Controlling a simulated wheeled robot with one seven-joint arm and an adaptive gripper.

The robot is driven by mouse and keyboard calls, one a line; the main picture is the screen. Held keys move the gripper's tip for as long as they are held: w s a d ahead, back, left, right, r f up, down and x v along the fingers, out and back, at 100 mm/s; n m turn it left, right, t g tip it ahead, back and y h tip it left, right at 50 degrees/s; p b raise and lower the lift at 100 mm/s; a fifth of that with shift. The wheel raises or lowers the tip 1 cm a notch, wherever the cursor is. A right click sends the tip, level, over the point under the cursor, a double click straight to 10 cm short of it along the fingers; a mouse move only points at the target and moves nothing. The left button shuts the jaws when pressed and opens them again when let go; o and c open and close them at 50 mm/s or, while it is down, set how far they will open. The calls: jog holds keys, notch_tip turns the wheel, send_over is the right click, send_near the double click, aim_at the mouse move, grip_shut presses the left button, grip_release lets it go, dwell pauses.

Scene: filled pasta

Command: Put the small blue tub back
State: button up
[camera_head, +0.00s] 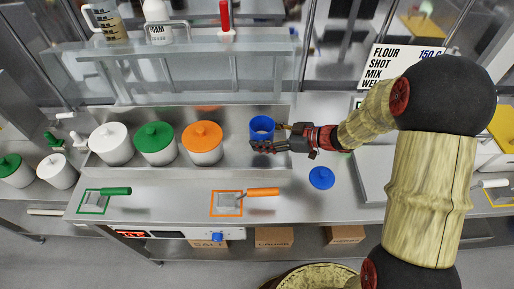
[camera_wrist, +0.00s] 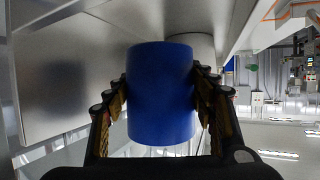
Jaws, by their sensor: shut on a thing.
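The small blue tub (camera_head: 262,128) is open at the top and upright, at the right end of the steel tray (camera_head: 240,163). My gripper (camera_head: 272,138) reaches in from the right and is shut on the tub. In the wrist view the blue tub (camera_wrist: 160,95) fills the space between the two fingers of my gripper (camera_wrist: 160,100), which press on its sides. I cannot tell whether the tub's base touches the tray floor. A round blue lid (camera_head: 321,177) lies on the counter to the right, in front of the arm.
A white-lidded tub (camera_head: 111,144), a green-lidded tub (camera_head: 155,143) and an orange-lidded tub (camera_head: 202,143) stand in the tray left of the blue one. A glass shelf (camera_head: 190,50) spans above the tray.

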jog(key=shift+w+a+f+b, duration=0.25)
jog(key=shift+a+f+b, duration=0.1)
jog(key=shift+a+f, duration=0.7)
notch_tip(320, 180, down, 4)
jog(key=shift+r+b, duration=0.2)
jog(key=shift+b, duration=0.75)
jog(key=shift+r, duration=0.1)
jog(key=o, duration=1.5)
jog(key=shift+o, duration=0.2)
